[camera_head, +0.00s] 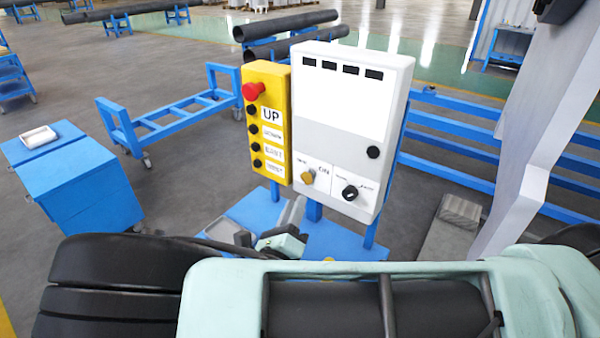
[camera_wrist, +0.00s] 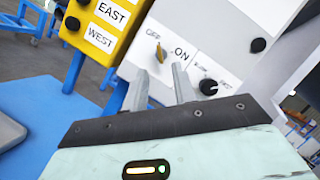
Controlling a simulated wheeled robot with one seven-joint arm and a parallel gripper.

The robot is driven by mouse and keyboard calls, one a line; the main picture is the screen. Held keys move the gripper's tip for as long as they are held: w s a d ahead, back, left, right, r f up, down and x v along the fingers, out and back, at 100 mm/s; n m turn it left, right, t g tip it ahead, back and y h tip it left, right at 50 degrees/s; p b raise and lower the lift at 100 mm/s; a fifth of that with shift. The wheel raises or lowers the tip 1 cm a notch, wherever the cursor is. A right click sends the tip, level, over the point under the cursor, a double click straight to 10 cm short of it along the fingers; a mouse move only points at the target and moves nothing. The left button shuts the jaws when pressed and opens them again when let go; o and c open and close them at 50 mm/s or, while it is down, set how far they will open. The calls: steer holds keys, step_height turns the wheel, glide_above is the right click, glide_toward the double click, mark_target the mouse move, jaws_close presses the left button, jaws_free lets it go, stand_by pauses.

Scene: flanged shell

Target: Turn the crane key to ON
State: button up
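The crane key is a small yellow knob (camera_head: 307,177) low on the front of the grey-white control box (camera_head: 345,200), with an ON label at its right. In the wrist view the key (camera_wrist: 161,53) stands between the words OFF and ON, its grip pointing up nearer OFF; its exact angle is hard to tell. My gripper (camera_wrist: 161,70) is open and empty. Its two grey fingers are spread just below the key, apart from it as far as I can tell.
A black selector knob (camera_head: 350,192) sits right of the key. A yellow button panel (camera_head: 266,120) with a red stop button (camera_head: 253,91) adjoins the box at left. A blue cart (camera_head: 85,195) stands further left. Blue rails (camera_head: 450,140) lie behind at right.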

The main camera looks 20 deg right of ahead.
mark_target(305, 182)
steer(key=p+x, duration=0.2)
steer(key=x, duration=0.5)
jaws_close()
